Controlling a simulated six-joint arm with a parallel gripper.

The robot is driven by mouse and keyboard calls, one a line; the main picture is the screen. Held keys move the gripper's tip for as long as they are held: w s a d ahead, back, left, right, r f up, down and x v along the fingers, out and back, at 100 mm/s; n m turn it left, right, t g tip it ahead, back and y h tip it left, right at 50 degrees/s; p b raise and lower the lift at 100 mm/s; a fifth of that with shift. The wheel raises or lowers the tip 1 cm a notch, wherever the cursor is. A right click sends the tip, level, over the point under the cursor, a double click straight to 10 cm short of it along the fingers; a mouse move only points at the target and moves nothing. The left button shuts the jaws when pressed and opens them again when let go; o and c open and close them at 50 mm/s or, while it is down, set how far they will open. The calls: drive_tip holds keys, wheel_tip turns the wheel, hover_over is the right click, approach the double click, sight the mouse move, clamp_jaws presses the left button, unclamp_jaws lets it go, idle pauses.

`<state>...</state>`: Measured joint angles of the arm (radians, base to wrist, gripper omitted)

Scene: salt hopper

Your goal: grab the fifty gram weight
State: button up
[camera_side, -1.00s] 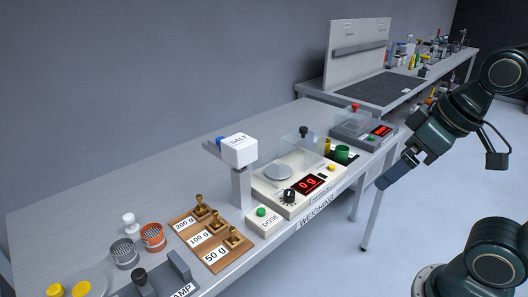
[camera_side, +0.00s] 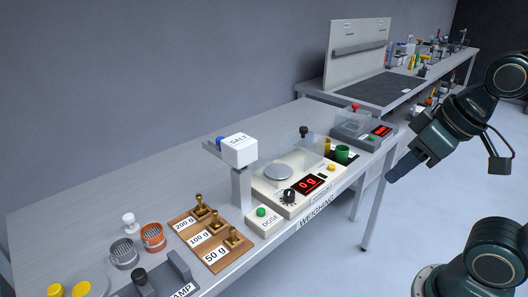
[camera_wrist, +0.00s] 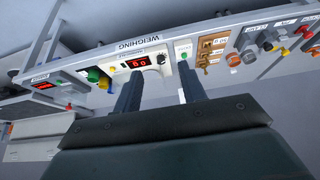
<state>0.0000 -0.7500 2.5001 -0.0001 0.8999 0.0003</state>
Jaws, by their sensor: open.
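The fifty gram weight (camera_side: 234,238) is a small brass piece with a knob. It stands on the wooden weight board by the "50 g" label, at the bench's front edge in the side view. The 100 g (camera_side: 216,221) and 200 g (camera_side: 199,206) weights stand behind it in a row. In the wrist view the wooden board (camera_wrist: 208,58) shows upper right, with the weights small on it. My gripper (camera_side: 390,178) is off the bench's front edge, well to the right of the weights. In the wrist view its two fingers (camera_wrist: 158,88) are apart with nothing between them.
The salt hopper (camera_side: 239,151) stands above the dose button box (camera_side: 263,216), just right of the weights. The scale (camera_side: 278,172) reads 0 g. A clamp (camera_side: 165,277) and orange cup (camera_side: 152,236) are left of the board. The space before the bench is clear.

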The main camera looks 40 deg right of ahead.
drive_tip(key=m+g+y, duration=0.5)
drive_tip(key=m+g, duration=0.1)
drive_tip(key=m, duration=1.2)
hover_over(233, 228)
drive_tip(key=d, duration=0.5)
wheel_tip(233, 228, down, 12)
drive_tip(key=shift+r, duration=0.25)
drive_tip(key=shift+f, duration=0.1)
drive_tip(key=shift+h, duration=0.3)
drive_tip(key=shift+x, duration=4.15)
drive_tip(key=shift+w, duration=0.15)
